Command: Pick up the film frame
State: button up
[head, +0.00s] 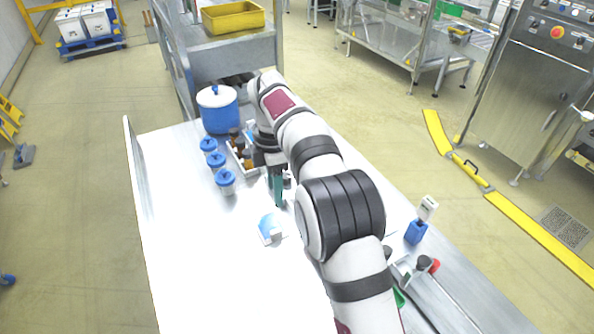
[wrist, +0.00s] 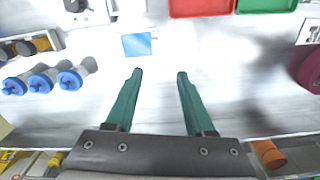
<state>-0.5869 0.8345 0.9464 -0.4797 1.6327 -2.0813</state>
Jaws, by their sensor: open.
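A small light-blue square with a pale edge, which looks like the film frame (wrist: 140,44), lies flat on the bright worktop in the wrist view. In the head view a light-blue piece (head: 268,224) lies on the white surface with a small pale block at its near edge; I cannot tell for sure that it is the same thing. My gripper (wrist: 160,74) has two green fingers, spread apart with nothing between them. The blue square is beyond the fingertips, slightly left. In the head view my gripper (head: 279,200) is partly hidden by my arm.
Red (wrist: 200,8) and green (wrist: 266,5) trays are at the top of the wrist view. The worktop's near left is clear.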

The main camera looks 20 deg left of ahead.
aim_at(273, 232)
jog(key=f, duration=0.6)
jog(key=a+f+n, duration=0.1)
jog(key=f, duration=0.4)
jog(key=f+n, duration=0.1)
jog(key=f, duration=0.5)
jog(key=shift+a+f, duration=0.3)
grip_shut()
